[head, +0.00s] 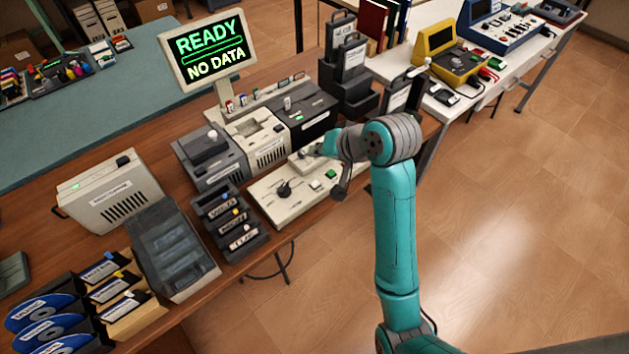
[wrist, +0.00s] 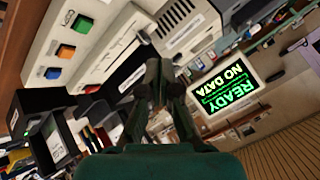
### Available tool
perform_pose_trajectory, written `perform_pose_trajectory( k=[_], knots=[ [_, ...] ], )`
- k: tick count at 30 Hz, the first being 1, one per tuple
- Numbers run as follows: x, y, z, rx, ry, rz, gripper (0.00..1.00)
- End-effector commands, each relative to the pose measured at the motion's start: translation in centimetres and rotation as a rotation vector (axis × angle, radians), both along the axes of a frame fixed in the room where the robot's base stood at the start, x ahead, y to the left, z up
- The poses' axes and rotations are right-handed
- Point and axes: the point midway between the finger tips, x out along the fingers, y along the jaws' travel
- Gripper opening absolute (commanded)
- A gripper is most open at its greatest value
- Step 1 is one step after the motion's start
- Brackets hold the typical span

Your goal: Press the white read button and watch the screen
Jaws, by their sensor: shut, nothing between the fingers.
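In the wrist view, several coloured buttons show at upper left. My gripper (wrist: 160,78) is shut and empty above the panel area; my arm hides the panel's right end.
Grey and black devices (head: 216,160) stand close behind the panel. A small dark rack with labelled cartridges (head: 231,222) is at its left. Dark file holders (head: 350,65) stand behind my arm. A white table (head: 438,108) with a yellow device is at the right. Floor is open at right.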

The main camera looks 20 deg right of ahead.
Motion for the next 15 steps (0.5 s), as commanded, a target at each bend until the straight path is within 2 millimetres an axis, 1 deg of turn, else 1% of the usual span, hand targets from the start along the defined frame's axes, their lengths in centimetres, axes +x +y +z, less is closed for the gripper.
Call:
perform_pose_trajectory(
  k=[8, 11, 15],
  knots=[
    [0.0, 0.0, -0.3, 0.000, 0.000, 0.000, 0.00],
    [0.0, 0.0, -1.0, 0.000, 0.000, 0.000, 0.00],
    [-0.1, 0.0, -2.6, 0.001, 0.001, 0.000, 0.00]
  ],
)
